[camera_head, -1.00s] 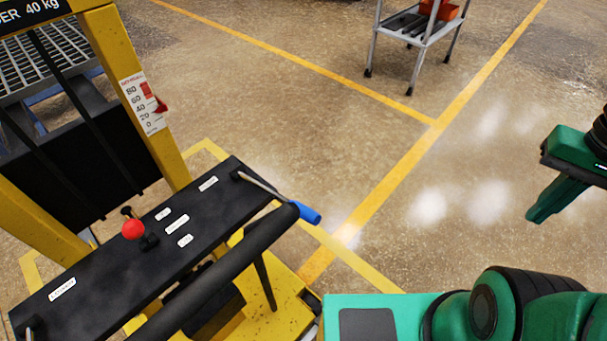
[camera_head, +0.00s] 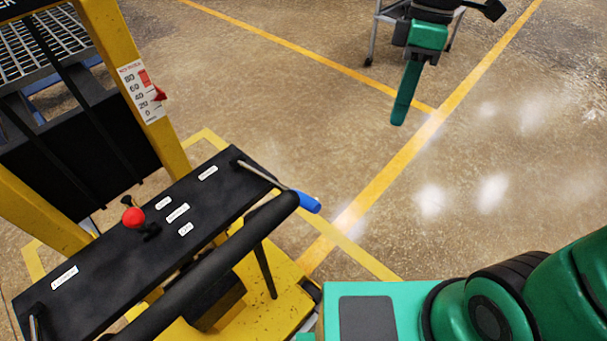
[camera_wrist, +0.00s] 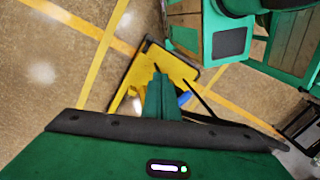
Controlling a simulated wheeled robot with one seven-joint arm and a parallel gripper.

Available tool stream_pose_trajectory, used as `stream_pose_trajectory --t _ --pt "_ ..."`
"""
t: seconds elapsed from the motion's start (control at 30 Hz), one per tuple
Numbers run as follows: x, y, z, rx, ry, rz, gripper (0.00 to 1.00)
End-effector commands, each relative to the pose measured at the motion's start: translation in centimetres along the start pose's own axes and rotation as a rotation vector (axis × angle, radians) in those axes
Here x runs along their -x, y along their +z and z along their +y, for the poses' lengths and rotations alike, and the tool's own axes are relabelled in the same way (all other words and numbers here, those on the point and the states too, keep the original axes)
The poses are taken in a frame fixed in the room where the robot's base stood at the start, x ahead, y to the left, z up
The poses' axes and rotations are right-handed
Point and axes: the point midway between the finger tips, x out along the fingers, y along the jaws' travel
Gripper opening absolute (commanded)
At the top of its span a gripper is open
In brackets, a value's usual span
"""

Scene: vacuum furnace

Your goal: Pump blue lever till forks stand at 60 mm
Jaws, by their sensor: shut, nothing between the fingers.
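The blue lever (camera_head: 309,202) is a thin metal rod with a blue grip at the right end of the black panel, pointing right past the push bar. Its grip also shows in the wrist view (camera_wrist: 184,98), just right of the fingers. The scale plate (camera_head: 140,92) on the yellow mast reads 0 to 80, with a red pointer (camera_head: 160,93) near the 40 mark; the exact reading is too small to tell. The forks cannot be made out. My gripper (camera_head: 398,118) is shut and empty, fingers down, up and right of the lever and apart from it; it also shows in the wrist view (camera_wrist: 158,80).
A red knob (camera_head: 133,217) stands on the black panel (camera_head: 95,262) among small white labels. A black push bar (camera_head: 225,255) runs along the panel's front. A metal cart (camera_head: 385,30) stands at the back, partly behind my gripper. The floor between is clear.

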Motion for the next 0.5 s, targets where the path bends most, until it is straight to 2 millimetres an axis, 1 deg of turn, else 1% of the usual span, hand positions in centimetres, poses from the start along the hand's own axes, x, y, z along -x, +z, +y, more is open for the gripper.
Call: stream_pose_trajectory --t 0.03,0.1,0.2,0.3,0.33,0.4,0.5 --pt "0.0 -2.7 -0.7 0.155 -0.02 -0.019 0.0" --pt "-0.1 -6.0 -2.0 0.369 -0.048 -0.04 0.0" --pt "-0.3 -9.8 -4.0 0.644 -0.086 -0.066 0.0" --pt "-0.5 -12.6 -5.8 0.861 -0.117 -0.084 0.0" --pt "-0.6 -13.3 -6.3 0.915 -0.126 -0.089 0.0" --pt "-0.8 -14.4 -7.1 1.011 -0.14 -0.097 0.0" --pt "-0.9 -15.3 -7.9 1.092 -0.153 -0.103 0.0"
